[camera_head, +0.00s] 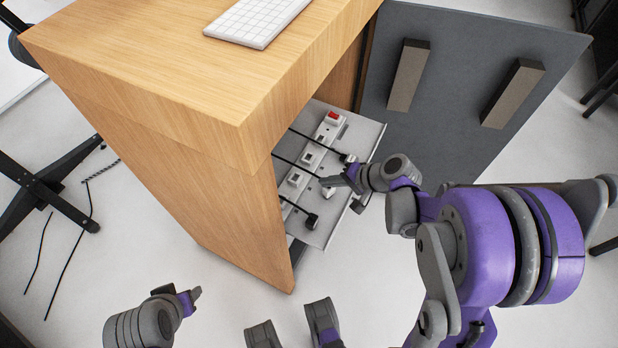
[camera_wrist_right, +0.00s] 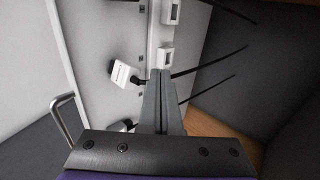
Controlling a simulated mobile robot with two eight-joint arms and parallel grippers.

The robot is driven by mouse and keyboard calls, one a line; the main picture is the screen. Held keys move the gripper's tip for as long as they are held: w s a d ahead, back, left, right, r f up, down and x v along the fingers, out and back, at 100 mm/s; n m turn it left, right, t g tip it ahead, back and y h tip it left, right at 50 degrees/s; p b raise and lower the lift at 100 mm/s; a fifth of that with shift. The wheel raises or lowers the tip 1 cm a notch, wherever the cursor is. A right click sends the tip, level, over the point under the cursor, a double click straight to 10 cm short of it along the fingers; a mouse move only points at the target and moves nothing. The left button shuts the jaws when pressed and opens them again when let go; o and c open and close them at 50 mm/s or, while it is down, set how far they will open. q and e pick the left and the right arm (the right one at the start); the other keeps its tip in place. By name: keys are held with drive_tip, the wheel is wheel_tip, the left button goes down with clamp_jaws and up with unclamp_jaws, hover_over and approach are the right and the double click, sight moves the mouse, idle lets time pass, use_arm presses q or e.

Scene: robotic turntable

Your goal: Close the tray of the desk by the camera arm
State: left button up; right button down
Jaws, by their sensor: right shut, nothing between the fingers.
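The wooden desk (camera_head: 180,90) stands at upper left in the head view. Its light grey tray (camera_head: 327,222) sticks out of the open side and carries a white power strip (camera_head: 311,158) with plugs and black cables. My right gripper (camera_head: 335,182) is shut and empty, over the tray by the power strip. In the right wrist view the shut fingers (camera_wrist_right: 158,80) point at the tray (camera_wrist_right: 88,50), beside a white plug (camera_wrist_right: 121,73). I cannot tell whether they touch it. My left gripper (camera_head: 198,292) shows at the bottom left, away from the desk; its jaw state is unclear.
A grey door panel (camera_head: 455,75) with two block-shaped pieces stands open right of the tray. A white keyboard (camera_head: 257,20) lies on the desk top. A black stand base (camera_head: 45,185) is on the floor at left. The pale floor in front of the desk is clear.

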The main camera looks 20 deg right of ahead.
sight(298, 185)
drive_tip(key=b+x, duration=0.1)
drive_tip(key=x, duration=0.7)
drive_tip(key=shift+w+a+f+b, duration=0.15)
drive_tip(key=shift+a+f+b, duration=0.1)
drive_tip(key=shift+b, duration=0.15)
drive_tip(key=w+a, duration=0.4)
drive_tip(key=w, duration=0.1)
drive_tip(key=w+a+b, duration=0.1)
drive_tip(key=w+a, duration=0.8)
drive_tip(key=w, duration=0.1)
drive_tip(key=shift+w+a, duration=0.2)
drive_tip(key=shift+a, duration=0.15)
drive_tip(key=shift+w+a, duration=0.3)
drive_tip(key=shift+w, duration=0.1)
drive_tip(key=shift+r, duration=0.15)
